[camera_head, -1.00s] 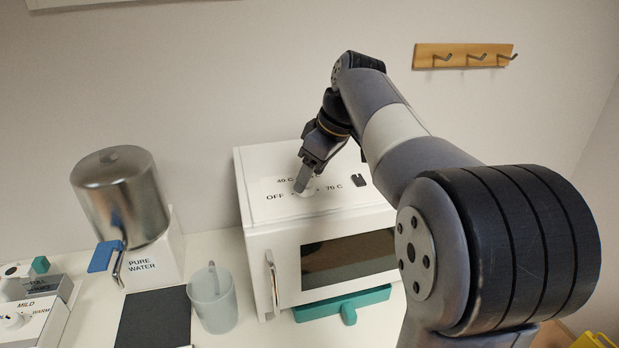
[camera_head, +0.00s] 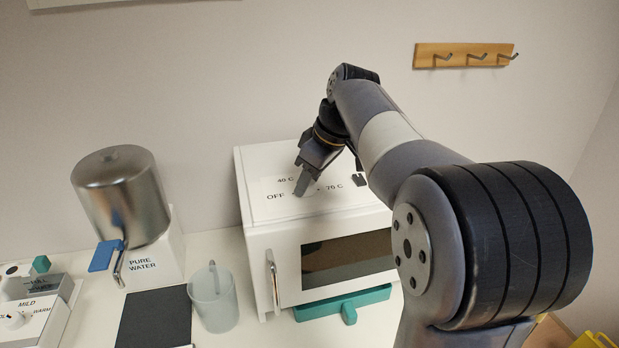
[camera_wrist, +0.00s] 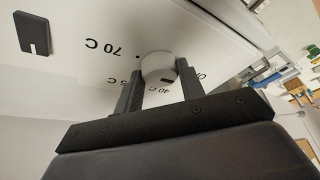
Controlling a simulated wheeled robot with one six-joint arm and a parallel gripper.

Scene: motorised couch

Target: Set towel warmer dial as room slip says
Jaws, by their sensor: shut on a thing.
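The towel warmer (camera_head: 345,228) is a white box with a dark window, standing on the white counter. Its top carries a dial with printed marks; OFF, 40 C and 70 C are readable in the head view. The dial (camera_wrist: 157,66) is a round white knob in the wrist view, with a small dark mark on it. My gripper (camera_head: 301,190) is on the warmer's top at the dial and hides most of it in the head view. In the wrist view my gripper (camera_wrist: 160,85) is shut on the dial, one finger on each side. No room slip is readable here.
A metal water tank (camera_head: 122,200) marked PURE WATER stands left of the warmer. A hook rail (camera_head: 463,56) is on the wall.

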